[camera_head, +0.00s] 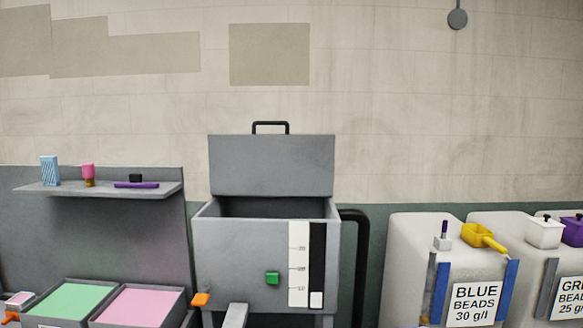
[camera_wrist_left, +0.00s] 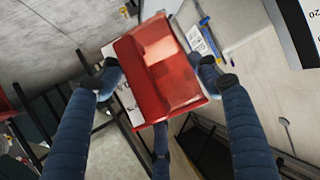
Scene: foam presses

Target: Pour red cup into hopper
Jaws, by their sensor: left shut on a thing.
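The hopper (camera_head: 240,255) is a grey metal box at the centre of the head view. Its lid (camera_head: 272,165) stands raised at the back and its top is open, with a dark interior. A white level scale and a green button are on its front. The red cup (camera_wrist_left: 165,75) shows only in the left wrist view, held tilted between the dark blue fingers of my left gripper (camera_wrist_left: 158,74). I cannot tell what the cup holds. Neither gripper shows in the head view, so the cup's place relative to the hopper is unclear.
Left of the hopper are a green-topped tray (camera_head: 70,301), a pink-topped tray (camera_head: 138,305) and a shelf (camera_head: 100,189) with small items. Bead containers (camera_head: 420,245) stand at right, with a yellow scoop (camera_head: 483,237) on the nearest. A dark pipe (camera_head: 361,260) runs beside the hopper.

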